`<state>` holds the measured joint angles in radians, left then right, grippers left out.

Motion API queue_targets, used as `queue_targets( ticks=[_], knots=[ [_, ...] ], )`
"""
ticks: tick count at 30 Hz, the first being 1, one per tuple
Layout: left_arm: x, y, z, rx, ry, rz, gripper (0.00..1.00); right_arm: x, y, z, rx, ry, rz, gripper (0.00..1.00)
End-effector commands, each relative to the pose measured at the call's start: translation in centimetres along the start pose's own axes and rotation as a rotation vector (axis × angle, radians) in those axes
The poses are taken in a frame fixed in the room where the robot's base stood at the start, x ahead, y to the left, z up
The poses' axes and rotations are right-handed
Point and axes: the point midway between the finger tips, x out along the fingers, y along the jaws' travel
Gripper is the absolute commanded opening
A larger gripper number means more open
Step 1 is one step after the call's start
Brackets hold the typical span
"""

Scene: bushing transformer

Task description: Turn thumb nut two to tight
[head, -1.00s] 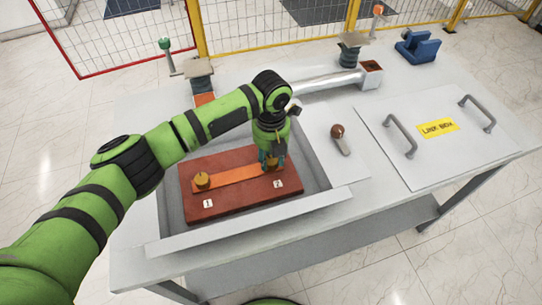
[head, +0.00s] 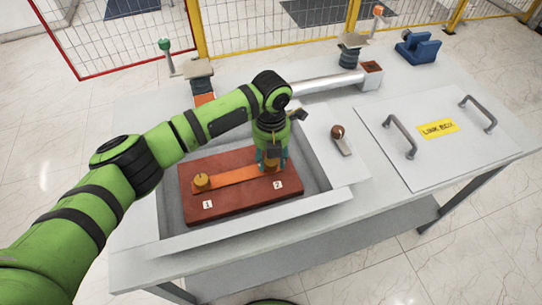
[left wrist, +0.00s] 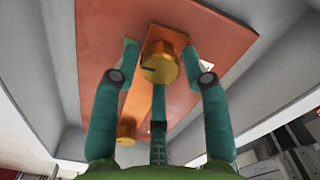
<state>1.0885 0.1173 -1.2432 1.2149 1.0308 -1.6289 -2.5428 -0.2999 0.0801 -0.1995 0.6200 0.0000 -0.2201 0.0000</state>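Thumb nut two, a round brass knob (left wrist: 160,55) with a dark mark on its side, sits on the orange bar by the label "2" (head: 277,185). My left gripper (head: 270,165) points down over it. In the left wrist view its teal fingers (left wrist: 160,62) stand around the nut, with fingertips very close to its sides. I cannot tell whether they touch it. In the head view the fingers mostly hide this nut. Thumb nut one (head: 201,181) stands at the bar's other end, by label "1". My right gripper is not in view.
The orange bar (head: 235,176) lies on a red-brown board (head: 238,200) inside a recess with raised grey walls (head: 245,225). A loose-looking handle (head: 340,140) lies right of the recess. The link box lid (head: 425,155) with two handles is further right.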

Motion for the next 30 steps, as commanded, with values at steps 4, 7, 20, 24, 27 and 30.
queue_targets(
  ticks=[4,7,20,24,27,30],
  knots=[
    [0.0,0.0,0.0,-0.001,-0.001,0.000,0.61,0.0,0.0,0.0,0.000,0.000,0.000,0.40],
    [0.0,0.0,0.0,-0.001,0.000,0.000,0.61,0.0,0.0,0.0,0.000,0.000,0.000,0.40],
    [-5.0,0.0,0.1,0.000,-0.006,0.000,0.61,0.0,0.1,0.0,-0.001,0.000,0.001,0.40],
    [-8.0,0.0,0.1,0.000,-0.005,0.000,0.61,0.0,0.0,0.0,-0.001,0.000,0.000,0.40],
    [-9.7,0.0,0.1,0.000,-0.003,0.000,0.61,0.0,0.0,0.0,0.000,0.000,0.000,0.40],
    [-11.0,0.0,0.1,-0.001,-0.003,0.000,0.61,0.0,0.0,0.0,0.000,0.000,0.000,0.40]
  ],
)
